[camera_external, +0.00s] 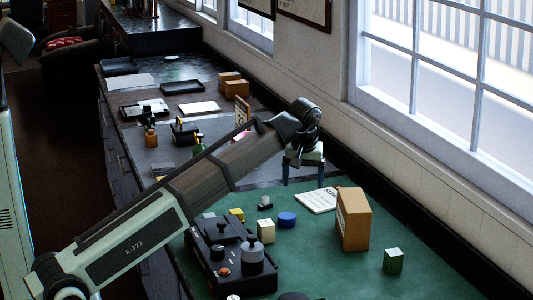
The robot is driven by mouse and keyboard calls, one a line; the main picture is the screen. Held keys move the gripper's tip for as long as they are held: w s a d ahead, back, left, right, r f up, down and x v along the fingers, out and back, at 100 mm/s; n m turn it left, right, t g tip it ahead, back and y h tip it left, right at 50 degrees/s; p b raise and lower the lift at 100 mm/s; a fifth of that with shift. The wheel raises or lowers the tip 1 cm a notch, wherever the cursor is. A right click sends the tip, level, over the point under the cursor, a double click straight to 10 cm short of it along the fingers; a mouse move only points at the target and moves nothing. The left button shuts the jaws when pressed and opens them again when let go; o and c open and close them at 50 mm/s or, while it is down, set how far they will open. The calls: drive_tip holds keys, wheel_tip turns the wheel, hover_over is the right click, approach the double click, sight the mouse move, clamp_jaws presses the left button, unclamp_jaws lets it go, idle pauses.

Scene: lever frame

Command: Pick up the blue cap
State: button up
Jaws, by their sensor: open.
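The blue cap (287,220) is a short round disc lying on the green mat (330,262), near its far part. My gripper (304,182) points down over the far end of the green mat, behind and a little right of the cap. Its two dark fingers are apart, with nothing seen between them. The cap is clear of the fingers and not hidden.
A cream block (266,231), a yellow piece (237,215) and a small grey-black piece (265,203) are near the cap. A tall cardboard box (353,219), a white sheet (318,200) and a green cube (393,261) are right. A dark lever box (215,250) stands left.

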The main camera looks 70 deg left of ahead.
sight(287, 215)
drive_tip(key=shift+n+y, duration=0.6)
drive_tip(key=shift+y, duration=0.1)
drive_tip(key=shift+s+a+x, duration=0.2)
drive_tip(key=shift+s+x, duration=0.35)
drive_tip(key=shift+x, duration=1.9)
drive_tip(key=shift+s+a+x, duration=0.2)
drive_tip(key=shift+s+x, duration=0.35)
drive_tip(key=shift+x, duration=1.9)
drive_tip(key=shift+s+a+x, duration=0.2)
drive_tip(key=shift+s+x, duration=0.35)
drive_tip(key=shift+x, duration=1.95)
drive_tip(key=c, duration=1.1)
drive_tip(key=shift+r, duration=0.15)
